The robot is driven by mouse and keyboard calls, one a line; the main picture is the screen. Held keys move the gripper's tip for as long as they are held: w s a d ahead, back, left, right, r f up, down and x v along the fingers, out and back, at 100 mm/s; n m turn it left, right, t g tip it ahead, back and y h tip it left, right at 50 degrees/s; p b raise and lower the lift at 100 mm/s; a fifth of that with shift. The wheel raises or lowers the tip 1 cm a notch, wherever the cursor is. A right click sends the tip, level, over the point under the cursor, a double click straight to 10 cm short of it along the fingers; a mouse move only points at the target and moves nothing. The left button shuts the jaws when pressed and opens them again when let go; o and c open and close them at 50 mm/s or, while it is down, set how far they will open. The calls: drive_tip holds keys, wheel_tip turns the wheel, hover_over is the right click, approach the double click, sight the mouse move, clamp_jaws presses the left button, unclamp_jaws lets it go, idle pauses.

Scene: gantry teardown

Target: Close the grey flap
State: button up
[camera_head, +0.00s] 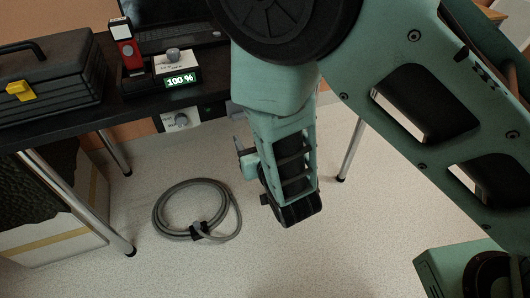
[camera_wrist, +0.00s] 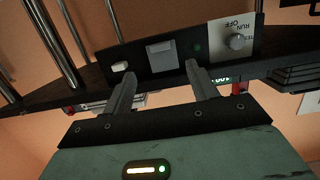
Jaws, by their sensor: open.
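The grey flap (camera_wrist: 162,54) is a small square plate in the middle of a dark panel (camera_wrist: 195,42), in the wrist view. I cannot tell for certain how far it stands out from the panel. My gripper (camera_wrist: 159,70) is open and empty, one finger toward each side of the flap, with the flap showing between and just beyond the fingertips. Contact with the panel cannot be made out. In the head view the flap is hidden, and part of the panel with a knob (camera_head: 182,120) shows under the table edge.
On the panel are a white button (camera_wrist: 120,66) and a RUN/OFF/TEST knob (camera_wrist: 237,42). The dark table (camera_head: 125,100) carries a toolbox (camera_head: 50,75), a laptop (camera_head: 180,38) and a 100 % display (camera_head: 181,80). A coiled hose (camera_head: 160,205) lies on the floor.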

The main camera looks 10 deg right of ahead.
drive_tip(key=v, duration=0.7)
drive_tip(key=shift+s, duration=0.2)
drive_tip(key=s+r+n+g, duration=0.1)
drive_tip(key=s+r+g, duration=0.3)
drive_tip(key=s+g, duration=0.5)
drive_tip(key=s+d+r+n+g+h+p, duration=0.2)
drive_tip(key=s+d+r+n+g+h, duration=0.3)
drive_tip(key=s+d+r, duration=0.4)
wheel_tip(320, 180, up, 20)
drive_tip(key=w+m+g+y+p, duration=0.1)
drive_tip(key=p, duration=1.9)
drive_tip(key=shift+w+d+m, duration=0.25)
drive_tip(key=shift+d+m, duration=0.05)
drive_tip(key=shift+d, duration=0.15)
